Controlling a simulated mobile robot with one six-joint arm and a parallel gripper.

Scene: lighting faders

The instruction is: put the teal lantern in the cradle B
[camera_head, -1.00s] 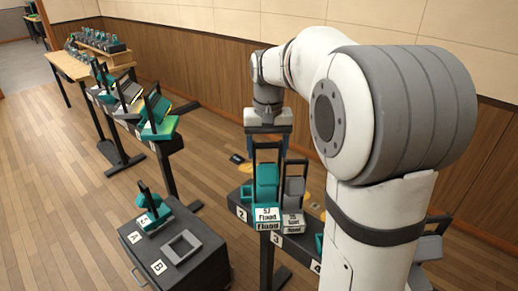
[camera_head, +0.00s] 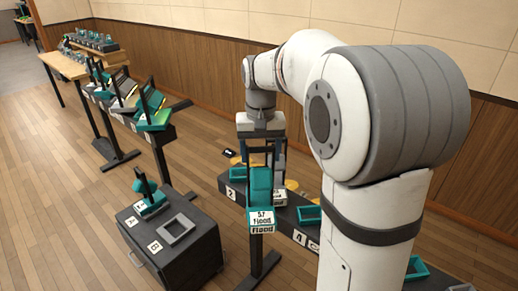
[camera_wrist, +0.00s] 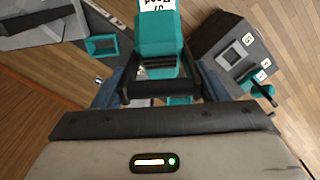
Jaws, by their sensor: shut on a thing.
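A teal lantern (camera_head: 261,188) with a white label reading "Flood" hangs upright from my gripper (camera_head: 261,142), in front of the dark rail. In the wrist view the jaws (camera_wrist: 160,88) are shut on its black handle, and the teal body (camera_wrist: 157,35) shows beyond them. Cradle B (camera_head: 163,236) is an empty grey square frame on the dark cabinet, left of and below the held lantern. It also shows in the wrist view (camera_wrist: 226,56), to the right of the lantern.
Another teal lantern (camera_head: 148,198) stands at spot A on the cabinet (camera_head: 195,262), close to cradle B. The dark rail (camera_head: 285,222) carries an empty teal cradle (camera_head: 308,215). A rail with several lanterns (camera_head: 152,112) stands at the left. Wooden floor lies open between.

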